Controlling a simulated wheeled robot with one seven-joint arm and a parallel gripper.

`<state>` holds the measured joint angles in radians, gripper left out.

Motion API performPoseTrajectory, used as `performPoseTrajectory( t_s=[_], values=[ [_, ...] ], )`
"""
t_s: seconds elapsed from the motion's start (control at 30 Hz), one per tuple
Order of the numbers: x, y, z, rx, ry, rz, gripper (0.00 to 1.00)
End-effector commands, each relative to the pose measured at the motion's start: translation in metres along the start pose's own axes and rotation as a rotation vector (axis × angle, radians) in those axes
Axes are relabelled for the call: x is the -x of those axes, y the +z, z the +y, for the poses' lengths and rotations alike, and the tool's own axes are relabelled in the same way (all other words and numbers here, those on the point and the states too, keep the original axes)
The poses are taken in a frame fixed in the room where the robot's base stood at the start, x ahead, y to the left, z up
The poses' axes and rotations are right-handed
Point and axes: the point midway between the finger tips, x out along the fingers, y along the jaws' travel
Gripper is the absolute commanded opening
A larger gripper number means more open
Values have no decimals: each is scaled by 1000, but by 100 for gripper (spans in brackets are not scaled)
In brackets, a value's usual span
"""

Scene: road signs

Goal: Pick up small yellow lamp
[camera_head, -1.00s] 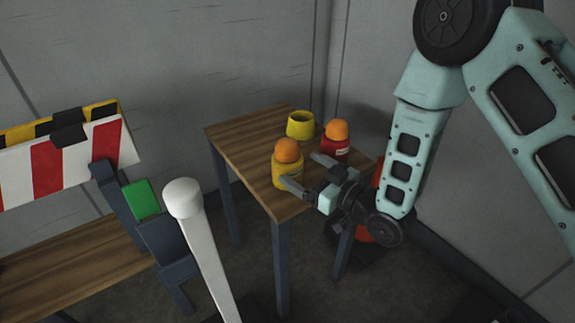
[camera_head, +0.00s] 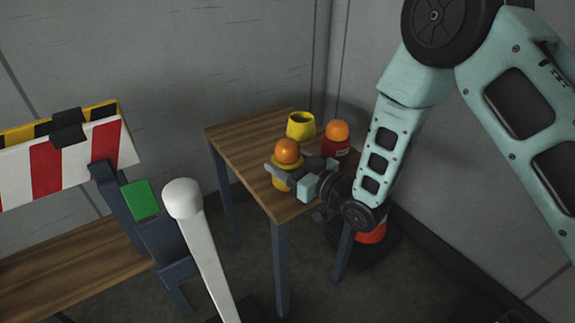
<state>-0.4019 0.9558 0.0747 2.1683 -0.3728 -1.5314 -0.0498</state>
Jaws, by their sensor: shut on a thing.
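The small yellow lamp (camera_head: 282,184) has a yellow body and an orange dome. It stands upright near the front left part of the wooden table (camera_head: 240,135). My gripper (camera_head: 286,168) reaches it from the right, with one finger across its front left and the other behind it. The gripper is shut on the lamp's upper body, just under the dome. I cannot tell whether the lamp's base touches the table. The lower right of the lamp is hidden by the gripper.
A red lamp with an orange dome (camera_head: 337,132) stands close behind the gripper on the right. An open yellow cup-like piece (camera_head: 301,126) stands behind the lamp. A white post (camera_head: 205,240) and a striped barrier (camera_head: 60,160) are at the left.

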Motion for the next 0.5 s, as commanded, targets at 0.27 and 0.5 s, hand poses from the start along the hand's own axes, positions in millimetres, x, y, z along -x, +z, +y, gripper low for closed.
performPoseTrajectory(
  t_s=[0.27, 0.5],
  values=[
    [0, -18, 0, 1, 0, 5, 34],
    [0, -66, 0, 2, 1, 6, 34]
  ],
)
